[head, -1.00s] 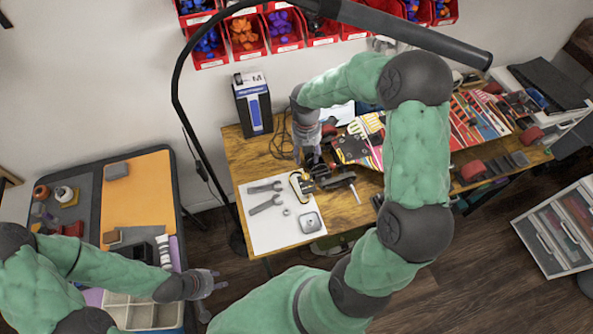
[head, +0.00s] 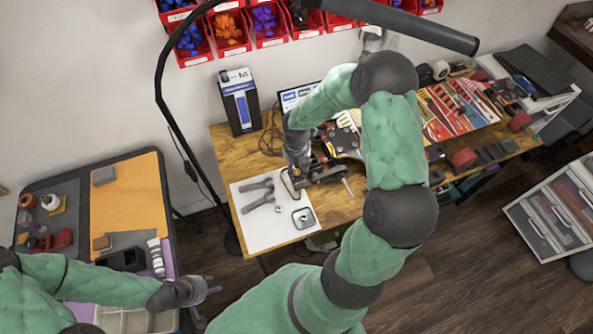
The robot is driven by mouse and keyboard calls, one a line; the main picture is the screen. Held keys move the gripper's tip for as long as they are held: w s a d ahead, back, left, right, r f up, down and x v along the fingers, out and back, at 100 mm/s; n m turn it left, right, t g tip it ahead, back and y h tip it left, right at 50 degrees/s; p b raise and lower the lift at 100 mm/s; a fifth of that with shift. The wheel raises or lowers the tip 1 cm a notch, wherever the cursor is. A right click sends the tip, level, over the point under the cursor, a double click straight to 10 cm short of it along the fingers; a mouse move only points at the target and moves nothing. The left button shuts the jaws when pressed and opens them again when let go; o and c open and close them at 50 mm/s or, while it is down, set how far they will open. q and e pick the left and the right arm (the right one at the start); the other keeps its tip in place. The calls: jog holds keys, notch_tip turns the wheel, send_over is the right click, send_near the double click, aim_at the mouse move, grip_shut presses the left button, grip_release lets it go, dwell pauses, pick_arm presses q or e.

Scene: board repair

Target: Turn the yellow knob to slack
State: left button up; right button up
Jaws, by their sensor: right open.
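The colourful skateboard deck (head: 345,141) lies on the wooden workbench (head: 232,150). A dark clamp-like tool (head: 328,174) with a pale bar is at the deck's left end. My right gripper (head: 297,180) points down at this tool, over the edge of the white sheet; it is open, and its fingertips are partly hidden. I cannot make out the yellow knob clearly; the gripper and wrist cover that spot. A cream-yellow looped item (head: 288,184) lies right beside the fingertips. My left gripper (head: 207,290) is empty, its small fingers apart, beside the left cart.
The white sheet (head: 250,234) holds two wrenches (head: 259,194) and a small square tin (head: 303,217). A blue-and-black box (head: 239,104) stands behind. The lamp's arm (head: 410,25) crosses above. The left cart (head: 125,195) carries loose parts.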

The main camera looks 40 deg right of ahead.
jog(key=shift+f, duration=0.85)
grip_shut()
jog(key=shift+m, duration=2.3)
grip_release()
